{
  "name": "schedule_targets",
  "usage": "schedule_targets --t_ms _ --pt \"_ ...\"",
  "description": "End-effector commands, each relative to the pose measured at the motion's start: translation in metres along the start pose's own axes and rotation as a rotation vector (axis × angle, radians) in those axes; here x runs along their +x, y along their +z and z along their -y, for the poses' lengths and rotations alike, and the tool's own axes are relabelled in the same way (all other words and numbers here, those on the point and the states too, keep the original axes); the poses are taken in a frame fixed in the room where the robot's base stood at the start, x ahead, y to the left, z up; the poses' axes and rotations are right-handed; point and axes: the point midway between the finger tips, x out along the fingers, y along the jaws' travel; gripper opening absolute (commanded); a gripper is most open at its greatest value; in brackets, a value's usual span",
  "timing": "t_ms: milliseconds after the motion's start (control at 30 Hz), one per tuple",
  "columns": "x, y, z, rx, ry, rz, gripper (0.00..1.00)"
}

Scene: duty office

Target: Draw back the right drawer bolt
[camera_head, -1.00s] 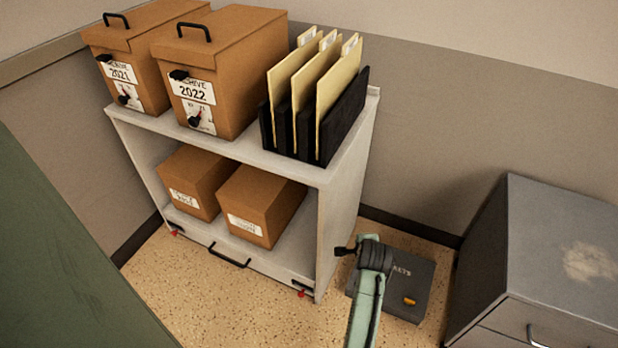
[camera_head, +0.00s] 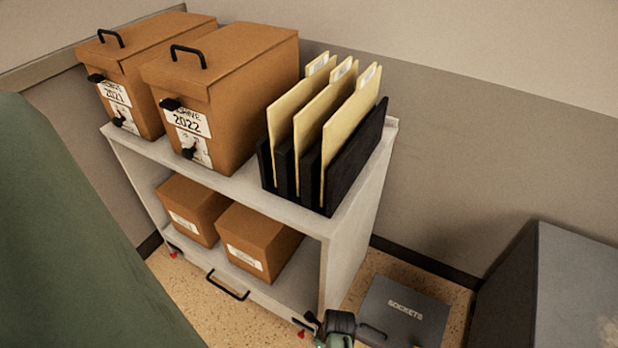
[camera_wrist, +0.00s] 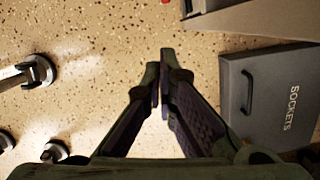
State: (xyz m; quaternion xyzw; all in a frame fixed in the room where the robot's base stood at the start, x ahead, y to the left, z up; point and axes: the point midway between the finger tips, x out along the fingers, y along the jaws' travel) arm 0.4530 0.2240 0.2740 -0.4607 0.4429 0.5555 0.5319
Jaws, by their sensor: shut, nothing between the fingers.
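The right drawer bolt (camera_head: 301,334), with a red knob, is at the right end of the low drawer (camera_head: 205,276) under the white shelf unit. My gripper (camera_head: 313,319) is at the bottom of the head view, beside the bolt and just right of it in the picture. In the wrist view my gripper (camera_wrist: 166,52) is shut and empty, its fingertips together over the speckled floor. A small red part shows at the top edge there, beyond the fingertips and apart from them. Whether the gripper touches the bolt cannot be told.
The left bolt (camera_head: 173,254) is at the drawer's other end, with a black handle (camera_head: 228,287) between. A grey SOCKETS case (camera_head: 405,308) lies on the floor right of the shelf unit. A grey cabinet (camera_head: 575,285) stands farther right. Boxes and folders fill the shelves.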

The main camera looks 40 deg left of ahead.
Motion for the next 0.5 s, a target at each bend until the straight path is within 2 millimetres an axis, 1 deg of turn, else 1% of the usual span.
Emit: schedule_targets --t_ms 167,267,367,500 --pt "0.002 0.000 0.001 -0.001 -0.001 0.001 0.00" --pt "0.009 0.001 0.001 -0.002 -0.001 0.001 0.00" --pt "0.025 0.001 0.001 -0.003 0.000 0.000 0.00" --pt "0.054 0.001 0.000 -0.004 0.001 0.000 0.00"
